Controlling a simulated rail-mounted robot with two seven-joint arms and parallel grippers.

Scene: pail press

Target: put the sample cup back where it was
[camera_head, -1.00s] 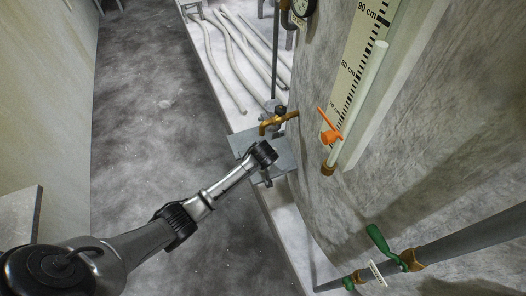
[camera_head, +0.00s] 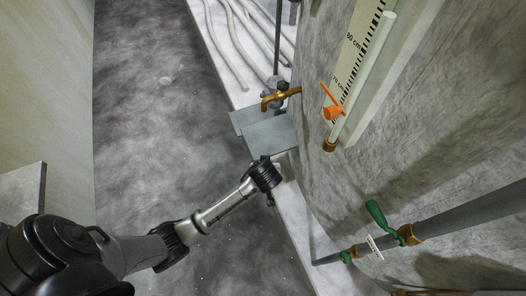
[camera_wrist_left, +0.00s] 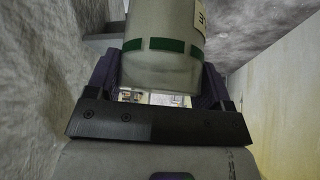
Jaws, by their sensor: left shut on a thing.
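The sample cup (camera_wrist_left: 165,65) fills the upper middle of the left wrist view. It is a pale, translucent cylinder with a dark green dashed band and part of a white label. My left gripper (camera_wrist_left: 160,85) is shut on it, with a dark finger on each side. In the head view my left gripper (camera_head: 268,180) is just off the near edge of the grey plate shelf (camera_head: 270,135). The cup is mostly hidden there behind the gripper. My right gripper is in neither view.
A brass tap (camera_head: 281,97) sticks out above the shelf. A sight tube with an orange valve handle (camera_head: 333,112) runs up the tank wall (camera_head: 430,130). A pipe with a green-handled valve (camera_head: 380,220) is at lower right. The floor (camera_head: 160,150) at left is clear.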

